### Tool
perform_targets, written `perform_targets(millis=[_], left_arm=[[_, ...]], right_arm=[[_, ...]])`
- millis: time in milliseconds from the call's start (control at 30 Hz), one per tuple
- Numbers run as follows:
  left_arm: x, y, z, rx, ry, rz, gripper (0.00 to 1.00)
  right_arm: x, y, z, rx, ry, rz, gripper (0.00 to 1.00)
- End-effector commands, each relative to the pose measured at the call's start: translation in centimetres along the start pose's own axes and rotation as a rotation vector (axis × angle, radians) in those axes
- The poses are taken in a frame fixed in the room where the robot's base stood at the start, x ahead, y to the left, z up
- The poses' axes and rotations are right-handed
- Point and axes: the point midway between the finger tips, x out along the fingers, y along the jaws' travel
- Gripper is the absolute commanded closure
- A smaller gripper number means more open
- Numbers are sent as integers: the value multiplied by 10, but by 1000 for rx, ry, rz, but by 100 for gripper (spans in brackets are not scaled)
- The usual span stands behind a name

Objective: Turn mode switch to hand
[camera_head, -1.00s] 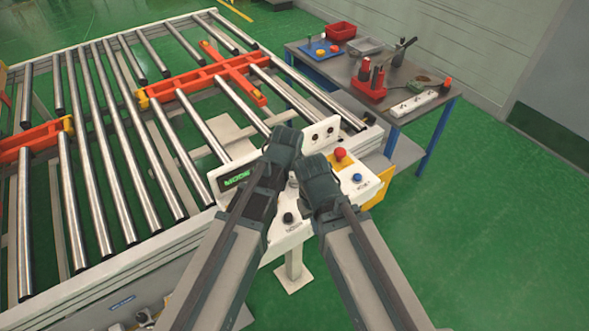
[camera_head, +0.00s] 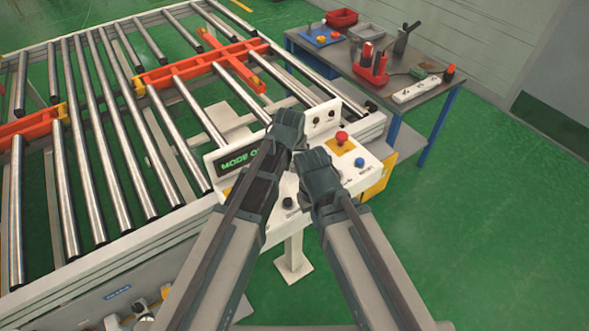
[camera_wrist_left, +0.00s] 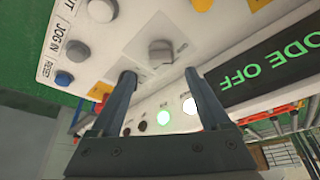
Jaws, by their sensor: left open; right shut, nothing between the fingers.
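The white control panel (camera_head: 372,158) stands at the corner of the roller conveyor. Its display (camera_head: 238,160) reads "MODE O" in the head view, cut off by my left arm. My right gripper (camera_head: 318,168) is shut and empty, close beside the left one over the panel.
A red emergency button (camera_head: 342,138), a blue button (camera_head: 360,162) and a black knob (camera_head: 288,203) are on the panel near my grippers. The conveyor rollers (camera_head: 110,150) lie to the left. A workbench (camera_head: 425,95) with tools stands behind right. Green floor is free at right.

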Motion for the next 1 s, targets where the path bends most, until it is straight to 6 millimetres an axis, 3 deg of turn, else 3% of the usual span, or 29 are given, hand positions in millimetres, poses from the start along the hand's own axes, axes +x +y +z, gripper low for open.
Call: perform_targets(millis=[33, 400, 800, 833, 1000], left_arm=[[16, 0, 2, 0, 0, 0, 20], [66, 0, 1, -1, 0, 0, 20], [71, 0, 0, 0, 0, 0, 20], [71, 0, 0, 0, 0, 0, 22], [71, 0, 0, 0, 0, 0, 52]], right_arm=[[15, -2, -1, 0, 0, 0, 100], [60, -6, -4, 2, 0, 0, 100], [65, -6, -4, 3, 0, 0, 100], [65, -6, -4, 3, 0, 0, 100], [65, -6, -4, 3, 0, 0, 100]])
